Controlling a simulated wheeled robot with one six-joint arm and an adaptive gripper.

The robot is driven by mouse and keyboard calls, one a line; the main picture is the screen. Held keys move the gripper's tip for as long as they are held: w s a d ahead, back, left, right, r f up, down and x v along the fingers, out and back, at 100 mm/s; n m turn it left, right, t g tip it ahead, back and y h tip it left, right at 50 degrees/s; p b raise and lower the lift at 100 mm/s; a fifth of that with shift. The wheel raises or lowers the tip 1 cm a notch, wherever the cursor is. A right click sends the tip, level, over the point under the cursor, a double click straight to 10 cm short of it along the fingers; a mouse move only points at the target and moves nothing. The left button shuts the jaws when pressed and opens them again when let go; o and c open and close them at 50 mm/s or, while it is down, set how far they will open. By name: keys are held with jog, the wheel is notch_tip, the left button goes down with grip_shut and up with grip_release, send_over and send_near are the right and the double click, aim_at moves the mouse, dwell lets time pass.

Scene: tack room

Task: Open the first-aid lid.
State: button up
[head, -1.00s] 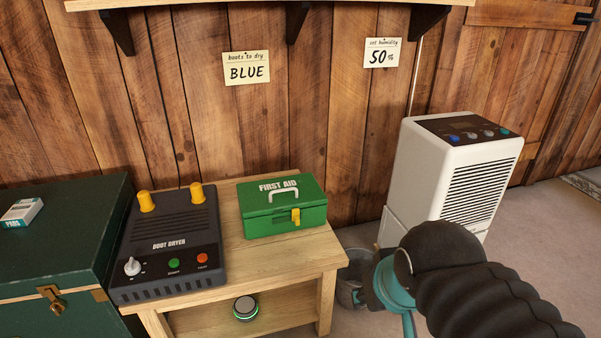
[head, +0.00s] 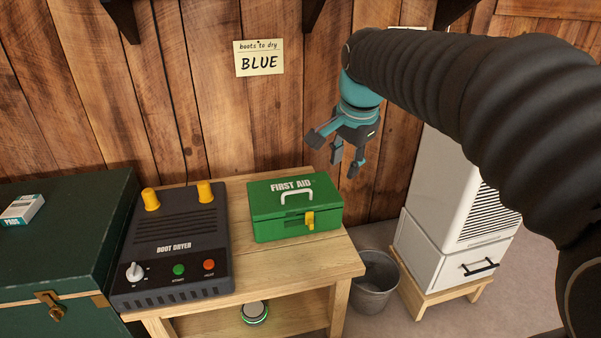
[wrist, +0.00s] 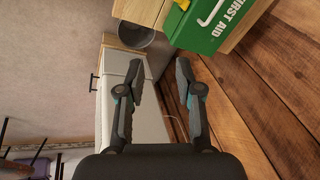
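The green first-aid box (head: 274,222) sits on the right part of the wooden bench, its lid shut. A white handle (head: 296,195) is on the lid and a yellow latch (head: 309,220) is on its front. My gripper (head: 337,160) hangs above and to the right of the box, apart from it. In the wrist view my gripper (wrist: 157,72) has its fingers spread with nothing between them. The box (wrist: 210,28) shows there at the top right, cut off by the frame edge.
The boot dryer (head: 172,252) stands left of the box on the bench (head: 345,262). A dark green trunk (head: 62,240) is further left. A grey bucket (head: 374,290) and a white dehumidifier (head: 437,200) stand to the right. The plank wall (head: 225,120) is close behind.

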aim_at(298, 191)
jog(key=w+a+f+m+g, duration=0.1)
jog(key=w+a+f+m, duration=0.15)
jog(key=w+a, duration=0.3)
jog(key=w+a+f+m, duration=0.1)
jog(key=w+a+m, duration=0.25)
jog(key=w, duration=0.25)
jog(key=shift+n, duration=0.3)
jog(key=b+x, duration=0.2)
jog(key=x, duration=1.1)
jog(key=shift+f, duration=0.35)
jog(key=shift+c, duration=0.2)
grip_shut()
